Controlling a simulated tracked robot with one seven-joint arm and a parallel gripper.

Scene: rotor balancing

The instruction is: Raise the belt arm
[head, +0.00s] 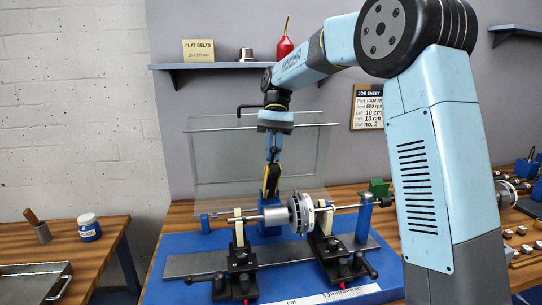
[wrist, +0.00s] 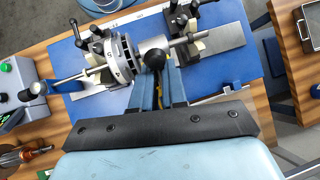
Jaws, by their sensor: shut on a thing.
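The belt arm (head: 272,183), black with a yellow belt edge, stands roughly upright behind the silver rotor (head: 300,212) and its shaft, above a blue block (head: 268,217). My gripper (head: 272,158) points down from above and is shut on the upper part of the belt arm. In the wrist view, my gripper (wrist: 157,85) has its two blue fingers on either side of the belt arm (wrist: 155,62), whose round black end shows by the silver drum. The exact grip contact is partly hidden by the fingers.
Two cream-topped bearing stands (head: 238,250) with black clamps hold the shaft on a blue base (head: 375,285). A clear guard (head: 215,160) stands upright behind the rotor. A shelf (head: 180,67) with a red oiler (head: 285,45) hangs on the wall behind.

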